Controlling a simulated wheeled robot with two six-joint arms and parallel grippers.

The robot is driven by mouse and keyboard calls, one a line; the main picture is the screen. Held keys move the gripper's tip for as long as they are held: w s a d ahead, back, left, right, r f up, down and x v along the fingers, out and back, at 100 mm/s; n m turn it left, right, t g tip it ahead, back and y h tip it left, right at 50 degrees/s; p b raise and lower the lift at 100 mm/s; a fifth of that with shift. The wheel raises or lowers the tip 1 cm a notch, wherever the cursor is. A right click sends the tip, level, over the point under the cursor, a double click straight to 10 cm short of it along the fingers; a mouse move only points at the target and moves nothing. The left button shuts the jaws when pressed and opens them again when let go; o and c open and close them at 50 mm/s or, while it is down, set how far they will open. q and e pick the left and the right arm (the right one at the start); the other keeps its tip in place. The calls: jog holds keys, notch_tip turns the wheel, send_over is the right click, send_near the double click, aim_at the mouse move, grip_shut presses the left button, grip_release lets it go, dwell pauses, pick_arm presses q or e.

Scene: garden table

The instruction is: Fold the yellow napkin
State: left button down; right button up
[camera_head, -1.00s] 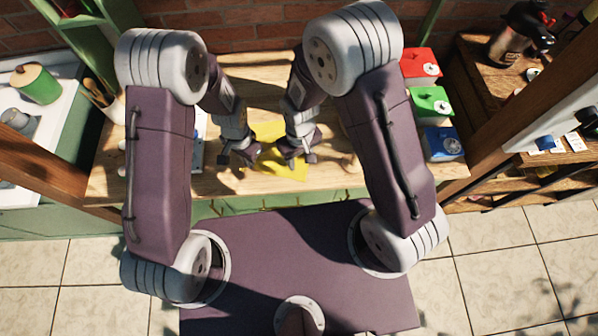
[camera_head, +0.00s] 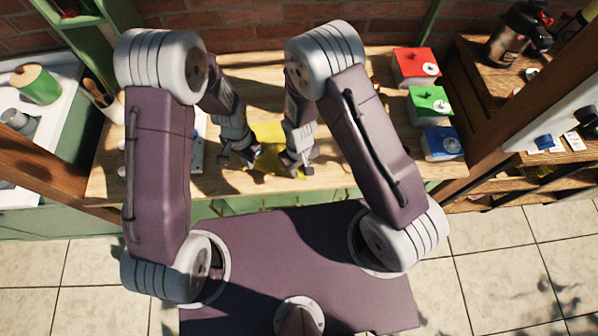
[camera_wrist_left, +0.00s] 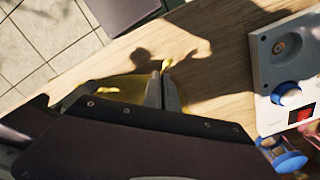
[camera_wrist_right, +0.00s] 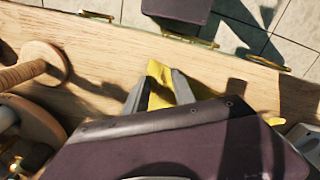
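The yellow napkin (camera_head: 268,133) lies on the wooden table between my two grippers, partly hidden by them and the right arm. My left gripper (camera_head: 240,160) is low at its left side. In the left wrist view its fingers (camera_wrist_left: 162,78) are close together, with a small yellow bit of napkin (camera_wrist_left: 168,63) at the tips. My right gripper (camera_head: 298,172) is at the napkin's right side near the table's front. In the right wrist view its fingers (camera_wrist_right: 160,80) are apart, with a yellow strip of napkin (camera_wrist_right: 159,88) between them.
A grey-white device with a blue knob (camera_wrist_left: 287,95) stands beside the left gripper. A wooden spindle-shaped object (camera_wrist_right: 42,58) lies near the right gripper. Red (camera_head: 414,66), green (camera_head: 430,103) and blue (camera_head: 441,143) boxes line the table's right end.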

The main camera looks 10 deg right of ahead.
grip_shut()
jog(key=shift+r, duration=2.5)
